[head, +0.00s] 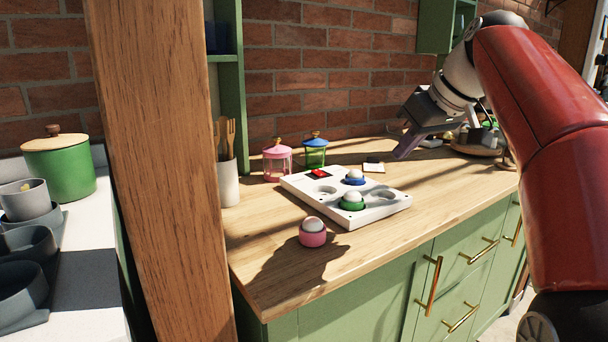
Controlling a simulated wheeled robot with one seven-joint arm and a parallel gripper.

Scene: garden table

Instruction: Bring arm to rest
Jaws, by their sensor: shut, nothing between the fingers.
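My gripper (402,154) hangs above the back right part of the wooden counter (262,275), at the end of my red and white arm. Its fingers are shut with nothing held, and it is apart from the objects on the counter. A white tray (345,217) with round recesses lies to its left and nearer the camera. A blue-ringed white ball piece (354,178) and a green-ringed one (352,201) sit on the tray. A pink-ringed white ball piece (313,232) stands on the counter in front of the tray.
A pink lantern (277,161) and a green and blue lantern (315,151) stand behind the tray. A utensil cup (228,182) is at the left. A plate with small items (478,149) lies at the back right. A wooden post (160,170) rises at the left.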

